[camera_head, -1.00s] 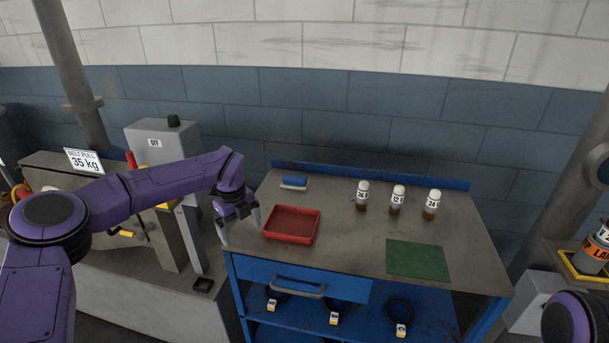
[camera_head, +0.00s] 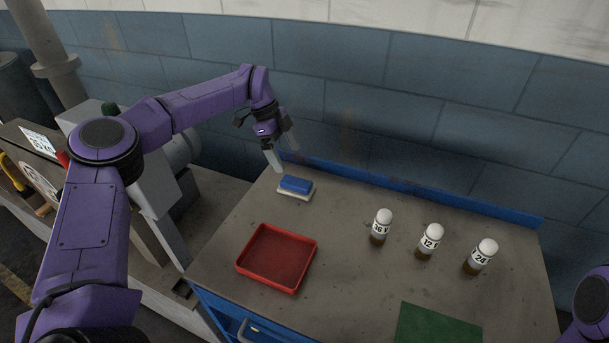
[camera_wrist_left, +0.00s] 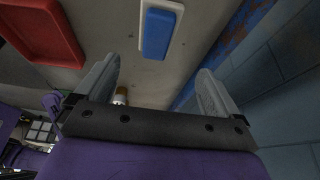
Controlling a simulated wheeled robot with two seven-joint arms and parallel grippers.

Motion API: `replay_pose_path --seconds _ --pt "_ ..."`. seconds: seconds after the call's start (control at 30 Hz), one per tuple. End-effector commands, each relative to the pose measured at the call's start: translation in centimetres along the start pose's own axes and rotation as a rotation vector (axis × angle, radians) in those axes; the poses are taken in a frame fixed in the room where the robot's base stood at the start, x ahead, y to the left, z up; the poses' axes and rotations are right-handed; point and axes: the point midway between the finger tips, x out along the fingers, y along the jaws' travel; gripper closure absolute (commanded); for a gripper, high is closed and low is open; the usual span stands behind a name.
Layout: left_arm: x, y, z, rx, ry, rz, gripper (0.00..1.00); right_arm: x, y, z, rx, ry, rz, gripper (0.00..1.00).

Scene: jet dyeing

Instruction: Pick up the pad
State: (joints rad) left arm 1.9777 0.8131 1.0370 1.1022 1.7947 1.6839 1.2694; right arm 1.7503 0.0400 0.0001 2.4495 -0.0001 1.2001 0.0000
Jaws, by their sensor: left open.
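The pad (camera_head: 296,186) is a blue block with a white underside, lying flat on the table near its back left corner. It also shows in the left wrist view (camera_wrist_left: 158,33), at the top, beyond my fingertips. My left gripper (camera_head: 282,152) is open and empty, above and behind the pad, near the table's back left edge. In the left wrist view its two fingers (camera_wrist_left: 158,78) are spread wide apart with nothing between them touching. Of my right arm, only a purple part shows at the right edge; its gripper is out of view.
A red tray (camera_head: 277,258) sits on the table in front of the pad. A low blue rail (camera_head: 400,185) runs along the back edge. Bare tabletop lies right of the pad.

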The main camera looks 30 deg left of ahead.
Motion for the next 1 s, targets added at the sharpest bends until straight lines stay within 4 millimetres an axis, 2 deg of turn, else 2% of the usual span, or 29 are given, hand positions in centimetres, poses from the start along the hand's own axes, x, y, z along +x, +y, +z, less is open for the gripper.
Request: replay_pose_path --seconds 0.2,0.37,0.5,0.6,0.7,1.0 --pt "3.8 0.2 0.1 -0.003 0.000 0.005 0.04 -1.1 0.1 -0.4 -0.001 -0.002 0.001 0.70" --pt "5.4 0.3 0.3 -0.004 0.000 0.004 0.04 -1.9 0.2 -0.7 0.000 -0.001 0.001 0.70" --pt "8.0 0.4 0.7 -0.004 0.000 0.006 0.04 -3.4 0.3 -1.4 0.000 -0.001 0.000 0.70" --pt "9.4 0.3 0.8 -0.003 -0.001 0.001 0.04 -3.6 0.3 -1.5 0.000 -0.001 0.000 0.70" --pt "10.0 0.3 0.9 -0.005 -0.001 -0.001 0.04 -3.6 0.3 -1.4 0.000 -0.001 0.000 0.70" --pt "10.1 0.3 1.0 -0.004 -0.001 -0.001 0.04 -3.4 0.3 -1.4 0.000 -0.001 0.001 0.70"
